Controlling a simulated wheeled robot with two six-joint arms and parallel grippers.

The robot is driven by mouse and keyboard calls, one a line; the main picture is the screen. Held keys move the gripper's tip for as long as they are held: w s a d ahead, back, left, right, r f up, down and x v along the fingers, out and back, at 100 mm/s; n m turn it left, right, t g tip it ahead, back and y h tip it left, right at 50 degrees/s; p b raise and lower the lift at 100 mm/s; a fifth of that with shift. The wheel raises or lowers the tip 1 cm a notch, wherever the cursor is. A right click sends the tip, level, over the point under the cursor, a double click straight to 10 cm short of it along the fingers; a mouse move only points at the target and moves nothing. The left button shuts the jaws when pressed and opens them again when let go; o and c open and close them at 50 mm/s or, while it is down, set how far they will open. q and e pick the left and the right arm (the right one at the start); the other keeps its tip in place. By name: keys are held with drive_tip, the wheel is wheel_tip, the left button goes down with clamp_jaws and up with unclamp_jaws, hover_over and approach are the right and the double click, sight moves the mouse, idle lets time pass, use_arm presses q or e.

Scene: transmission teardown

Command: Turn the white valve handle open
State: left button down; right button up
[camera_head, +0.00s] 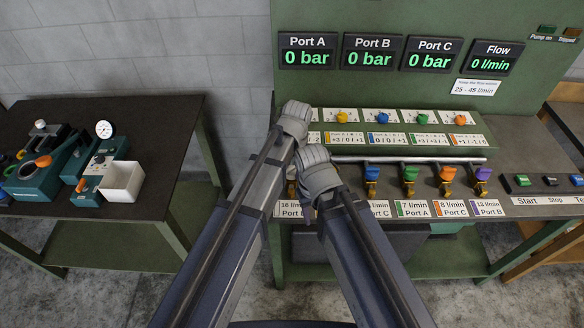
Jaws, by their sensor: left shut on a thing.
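A row of small valves stands along the front of the green bench, with blue (372,173), green (410,173), orange (446,174) and purple (482,175) handles. The white valve handle cannot be made out; my arms cover the left end of the row. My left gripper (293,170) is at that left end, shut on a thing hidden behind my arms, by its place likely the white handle. Its fingers are mostly hidden. My right arm reaches to the same end, beside the left arm; its gripper fingers cannot be made out.
Displays for Port A (307,50), Port B (371,51) and Port C (432,54) read 0 bar; the flow display (491,57) reads 0 l/min. Coloured knobs line the panel behind a horizontal rail (420,158). A dark side table (155,115) at left holds teal devices and a white box (122,181).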

sight(294, 167)
use_arm(q)
drive_tip(key=n, duration=0.5)
drive_tip(key=shift+w+n, duration=0.1)
drive_tip(key=shift+n, duration=0.2)
drive_tip(key=n, duration=0.4)
drive_tip(key=shift+n+g, duration=0.4)
drive_tip(key=shift+c, duration=1.1)
unclamp_jaws()
drive_tip(key=r+p, duration=0.8)
drive_tip(key=shift+w+d, duration=0.1)
drive_tip(key=shift+d, duration=0.2)
drive_tip(key=shift+f, duration=0.1)
